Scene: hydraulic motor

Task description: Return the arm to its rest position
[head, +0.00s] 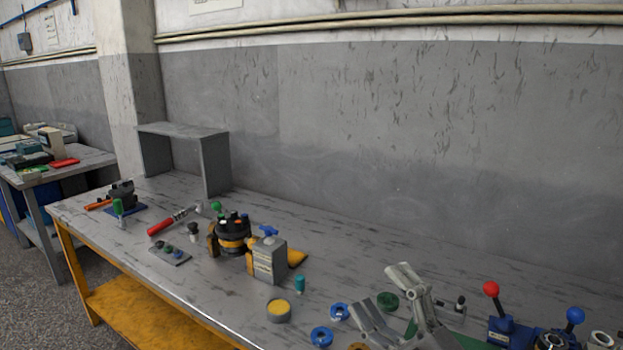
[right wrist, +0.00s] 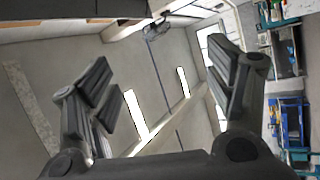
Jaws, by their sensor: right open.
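My right gripper (head: 392,302) shows at the lower right of the head view, above the front of the grey workbench (head: 340,240). Its fingers are spread apart with nothing between them. In the right wrist view the two fingers of the right gripper (right wrist: 165,95) are wide apart and empty. Behind them are a ceiling with bright light strips and distant shelves. My left gripper is not in the head view.
A black and orange motor (head: 233,236) and a grey box with a blue valve (head: 269,258) stand mid-bench. A grey shelf (head: 182,131) stands at the back left.

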